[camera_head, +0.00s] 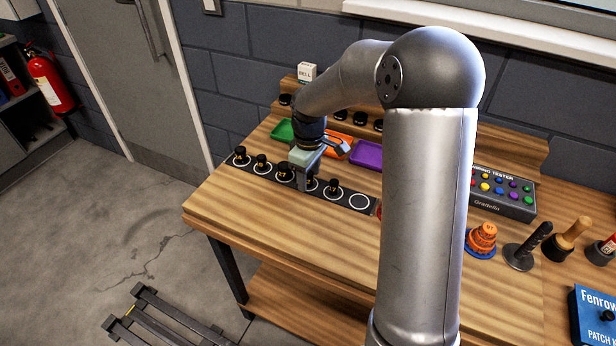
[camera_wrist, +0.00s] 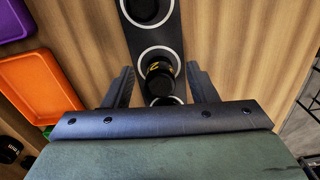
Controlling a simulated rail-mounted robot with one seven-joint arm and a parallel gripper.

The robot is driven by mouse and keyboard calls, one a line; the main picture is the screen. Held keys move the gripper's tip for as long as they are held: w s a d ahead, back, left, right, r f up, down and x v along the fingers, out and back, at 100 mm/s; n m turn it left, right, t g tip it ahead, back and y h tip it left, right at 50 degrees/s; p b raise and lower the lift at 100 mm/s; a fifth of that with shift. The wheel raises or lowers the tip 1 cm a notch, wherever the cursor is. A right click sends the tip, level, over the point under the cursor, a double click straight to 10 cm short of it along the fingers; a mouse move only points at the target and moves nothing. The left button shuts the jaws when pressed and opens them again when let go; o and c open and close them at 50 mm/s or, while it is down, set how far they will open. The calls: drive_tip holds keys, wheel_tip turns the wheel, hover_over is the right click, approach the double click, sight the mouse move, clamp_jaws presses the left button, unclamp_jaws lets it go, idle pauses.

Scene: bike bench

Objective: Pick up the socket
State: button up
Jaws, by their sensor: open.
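Several black sockets with yellow markings stand in a row on a dark strip (camera_head: 372,206) with white rings, on the wooden bench. One socket (camera_head: 334,188) stands just right of my gripper (camera_head: 304,184), beside an empty ring at the strip's right end. Another socket (camera_head: 285,173) is just left of it. In the wrist view my gripper (camera_wrist: 160,78) is open, its fingers either side of a socket (camera_wrist: 160,80) with a yellow mark. I cannot tell whether the fingers touch it. A further socket (camera_wrist: 144,10) shows at the top; one nearer is partly hidden by my gripper.
Behind the strip are a green tray (camera_head: 283,131), an orange tray (camera_head: 338,146) and a purple tray (camera_head: 367,154). A small white box (camera_head: 307,72) stands on the back ledge. A tester box (camera_head: 503,192) and an orange stacked object (camera_head: 483,238) are at right. The bench's front left is clear.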

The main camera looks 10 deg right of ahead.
drive_tip(key=c, duration=1.1)
